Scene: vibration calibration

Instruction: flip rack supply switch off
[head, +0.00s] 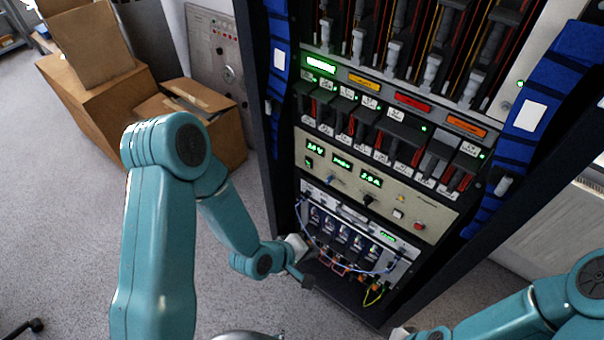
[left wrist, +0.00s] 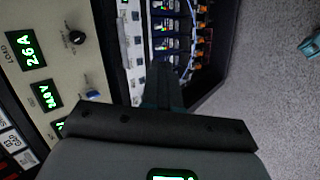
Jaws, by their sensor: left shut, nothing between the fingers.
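The beige supply panel (head: 380,190) is set in the tall black rack, with lit green readouts, a blue control (head: 330,180), a black knob (head: 368,200), a white button (head: 398,213) and a red button (head: 419,225). A small green-lit part (head: 308,162) sits at its left end; I cannot tell which control is the supply switch. My left gripper (head: 306,281) is shut and empty, low before the rack's left side, below the panel. In the left wrist view the fingers (left wrist: 163,85) point toward the lower module, beside the blue control (left wrist: 93,95).
The lower module (head: 345,240) has several slots and loose blue, orange and yellow-green cables near my left gripper. Above the panel are labelled slots with red and black parts. Cardboard boxes (head: 100,100) stand at left. The grey floor (head: 60,220) is mostly clear.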

